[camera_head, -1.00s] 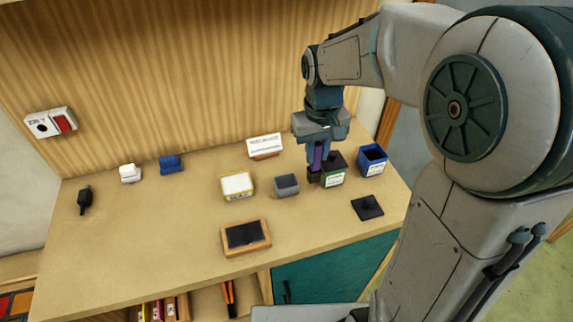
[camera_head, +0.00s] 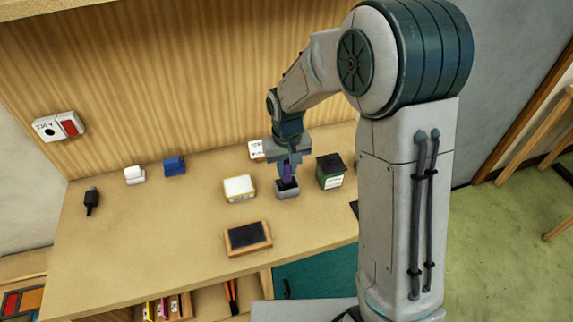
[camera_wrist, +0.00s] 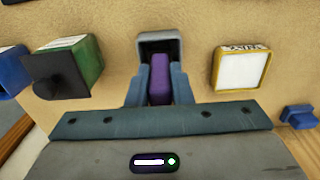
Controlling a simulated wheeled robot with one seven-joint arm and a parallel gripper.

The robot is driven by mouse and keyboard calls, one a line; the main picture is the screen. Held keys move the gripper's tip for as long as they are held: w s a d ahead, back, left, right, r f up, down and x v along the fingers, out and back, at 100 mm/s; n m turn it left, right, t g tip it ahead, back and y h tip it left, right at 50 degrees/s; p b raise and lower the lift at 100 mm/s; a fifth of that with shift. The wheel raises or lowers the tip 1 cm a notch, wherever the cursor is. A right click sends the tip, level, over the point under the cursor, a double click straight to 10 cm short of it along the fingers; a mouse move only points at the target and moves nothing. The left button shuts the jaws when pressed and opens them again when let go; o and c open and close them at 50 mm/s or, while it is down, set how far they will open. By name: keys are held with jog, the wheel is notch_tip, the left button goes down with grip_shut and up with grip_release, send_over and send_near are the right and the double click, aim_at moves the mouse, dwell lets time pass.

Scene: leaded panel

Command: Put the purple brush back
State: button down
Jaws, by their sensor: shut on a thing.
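The purple brush (camera_head: 287,170) is upright between the fingers of my gripper (camera_head: 286,163), which is shut on it. Its dark lower end is at the mouth of a small grey open holder (camera_head: 288,193) on the bench. In the wrist view the purple handle (camera_wrist: 160,91) lies between the two blue-grey fingers, with the grey holder (camera_wrist: 161,40) directly beyond it. The brush's lower end is mostly hidden there, and I cannot tell how far it is inside the holder.
A green box with a dark top (camera_head: 330,172) stands right of the holder, and a yellow-rimmed white box (camera_head: 239,187) left. A wooden-framed dark pad (camera_head: 248,238) lies in front. A blue container (camera_wrist: 10,75) shows in the wrist view. The bench's left side has free room.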

jog(key=shift+f, duration=0.2)
jog(key=c, duration=1.3)
grip_release()
jog(key=shift+r, duration=0.1)
notch_tip(320, 180, up, 12)
jog(key=shift+r+b, duration=0.2)
jog(key=shift+b, duration=0.6)
jog(key=s+d+m+t, duration=0.1)
jog(key=s+d, duration=0.3)
jog(key=s, duration=0.2)
jog(key=s+d+r+m+t, duration=0.1)
jog(key=s+d, duration=0.4)
jog(key=s, duration=0.1)
jog(key=s+d+r+m+t, duration=0.1)
jog(key=s+d, duration=0.3)
jog(key=s, duration=0.3)
jog(key=shift+s+d+r+t, duration=0.1)
jog(key=shift+d+r+t, duration=0.05)
jog(key=shift+d+t, duration=0.25)
